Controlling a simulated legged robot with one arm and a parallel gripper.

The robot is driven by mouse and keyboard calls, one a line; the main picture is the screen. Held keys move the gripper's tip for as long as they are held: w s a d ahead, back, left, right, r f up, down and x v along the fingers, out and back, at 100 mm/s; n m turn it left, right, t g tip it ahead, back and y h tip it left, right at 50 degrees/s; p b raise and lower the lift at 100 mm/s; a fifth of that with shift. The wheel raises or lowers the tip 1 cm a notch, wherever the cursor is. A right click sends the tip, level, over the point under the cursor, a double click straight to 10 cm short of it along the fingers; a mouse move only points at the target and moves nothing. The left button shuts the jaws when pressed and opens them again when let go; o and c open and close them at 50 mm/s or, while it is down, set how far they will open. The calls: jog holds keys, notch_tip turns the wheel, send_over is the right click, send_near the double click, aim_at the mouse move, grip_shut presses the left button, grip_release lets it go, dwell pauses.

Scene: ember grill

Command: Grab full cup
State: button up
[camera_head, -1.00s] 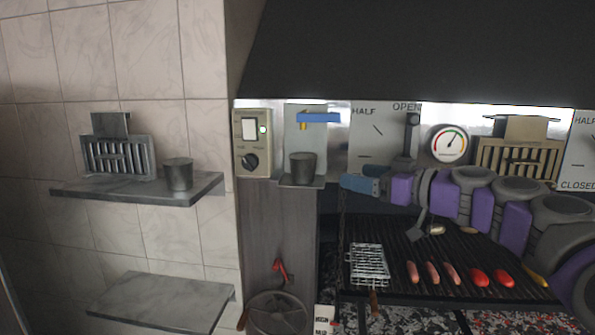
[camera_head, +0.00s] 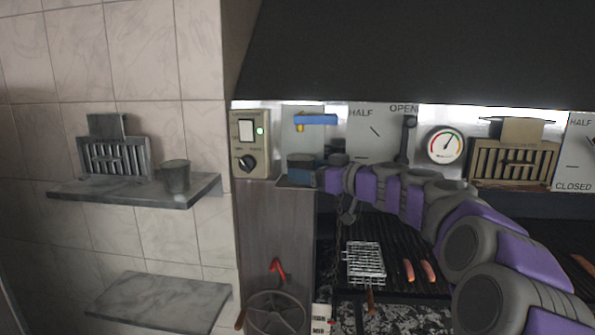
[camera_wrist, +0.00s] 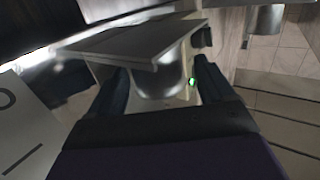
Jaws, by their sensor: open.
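A grey metal cup stands on a small ledge (camera_head: 290,183) under a blue lever (camera_head: 318,119) with a yellow spout. In the head view my gripper (camera_head: 303,167) covers most of it. In the wrist view, which looks turned over, this cup (camera_wrist: 160,80) lies between the two dark fingers of my gripper (camera_wrist: 166,82), with the fingers apart on either side. I cannot tell whether they touch it or what it holds. A second grey cup (camera_head: 175,177) stands upright on the left wall shelf, and it also shows in the wrist view (camera_wrist: 265,19).
A control box (camera_head: 250,145) with a knob and green light is left of the ledge. The wall shelf (camera_head: 120,191) also holds a slotted metal rack (camera_head: 114,157). The grill (camera_head: 390,240) below my arm holds a wire basket (camera_head: 365,263) and sausages (camera_head: 427,270).

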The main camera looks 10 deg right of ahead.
jog(key=shift+w+a+f, duration=0.1)
jog(key=shift+w+a, duration=0.1)
jog(key=shift+w, duration=0.3)
jog(key=shift+w+a+f, duration=0.1)
jog(key=shift+w+a, duration=0.05)
jog(key=shift+w, duration=0.35)
jog(key=shift+d+r, duration=0.1)
jog(key=shift+r, duration=0.1)
jog(key=shift+a+f, duration=0.1)
jog(key=shift+a, duration=0.2)
jog(key=c, duration=0.9)
jog(key=shift+d, duration=0.1)
